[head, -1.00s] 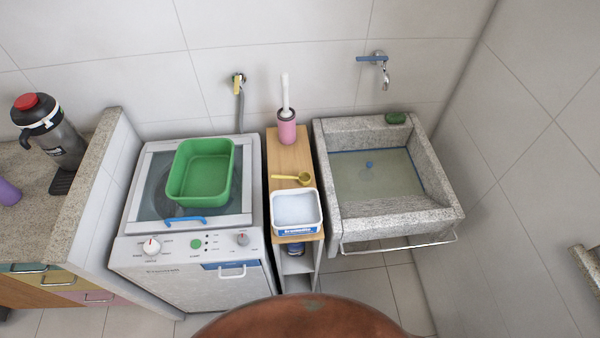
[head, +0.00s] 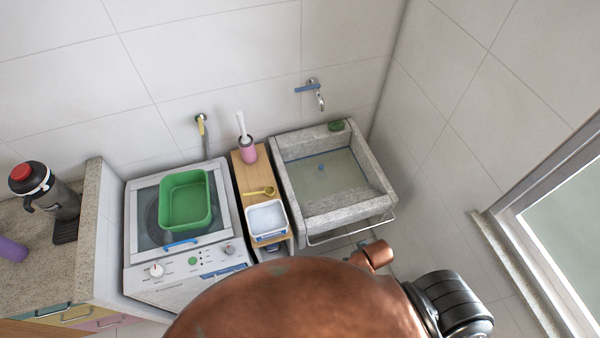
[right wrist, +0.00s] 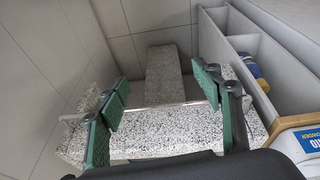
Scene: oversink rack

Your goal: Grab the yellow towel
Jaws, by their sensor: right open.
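I cannot make out a yellow towel in any view. My right gripper (right wrist: 162,92) shows only in the right wrist view, with its two green-padded fingers spread wide and nothing between them. A thin metal bar (right wrist: 150,105) and speckled granite (right wrist: 190,132) lie beyond the fingers; I cannot tell how far away they are. In the head view the bar (head: 345,229) runs along the front of the granite sink (head: 340,215). My left gripper is in neither current view.
A narrow shelf unit (head: 243,180) stands between the sink and the washer (head: 134,225). It holds a white tub (head: 266,218), yellow scoop (head: 260,191) and pink brush holder (head: 248,153). A green basin (head: 185,203) sits on the washer. A window (head: 565,215) is at right.

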